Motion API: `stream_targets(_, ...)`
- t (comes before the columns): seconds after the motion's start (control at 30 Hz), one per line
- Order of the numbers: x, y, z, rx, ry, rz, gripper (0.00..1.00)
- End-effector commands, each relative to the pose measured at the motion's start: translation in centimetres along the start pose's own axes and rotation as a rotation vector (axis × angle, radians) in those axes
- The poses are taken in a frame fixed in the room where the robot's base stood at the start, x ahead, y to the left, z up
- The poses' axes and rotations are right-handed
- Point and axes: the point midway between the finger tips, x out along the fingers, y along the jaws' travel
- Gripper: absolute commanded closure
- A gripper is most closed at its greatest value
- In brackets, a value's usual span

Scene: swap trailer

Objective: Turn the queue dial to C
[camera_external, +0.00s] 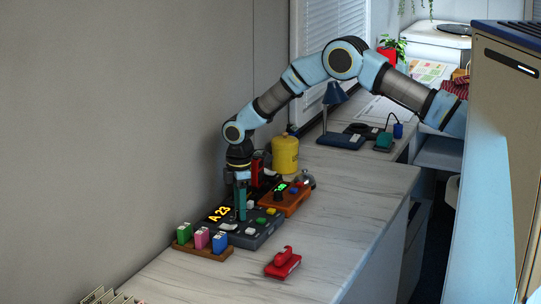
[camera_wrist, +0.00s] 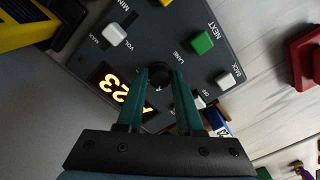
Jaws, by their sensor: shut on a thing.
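The queue console (camera_external: 262,240) is a dark grey box on the counter, and its amber display (camera_external: 219,212) reads "A 23". In the wrist view the console's face (camera_wrist: 150,50) fills the middle and its display (camera_wrist: 112,85) appears upside down. The black round dial (camera_wrist: 159,74) sits by the label "LANE". My gripper (camera_wrist: 162,72) points down with its teal fingers shut on the dial, one on each side. In the external view my gripper (camera_external: 240,218) stands over the console and hides the dial. I cannot read the dial's pointer or letters.
A green NEXT button (camera_wrist: 202,43), a white BACK button (camera_wrist: 225,81) and a white volume knob (camera_wrist: 114,35) are close by. An orange device (camera_external: 290,207), a yellow canister (camera_external: 285,154), a rack of coloured blocks (camera_external: 205,250) and a red object (camera_external: 283,265) surround the console.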

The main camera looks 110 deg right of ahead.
Motion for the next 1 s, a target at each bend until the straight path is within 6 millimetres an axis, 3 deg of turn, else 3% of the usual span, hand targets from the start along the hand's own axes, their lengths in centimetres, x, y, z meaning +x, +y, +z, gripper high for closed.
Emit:
stream_targets(0.37,0.22,0.02,-0.01,0.155,0.0,0.001,1.0)
stream_targets(1.0,0.18,0.0,0.03,0.75,-0.001,0.001,1.0)
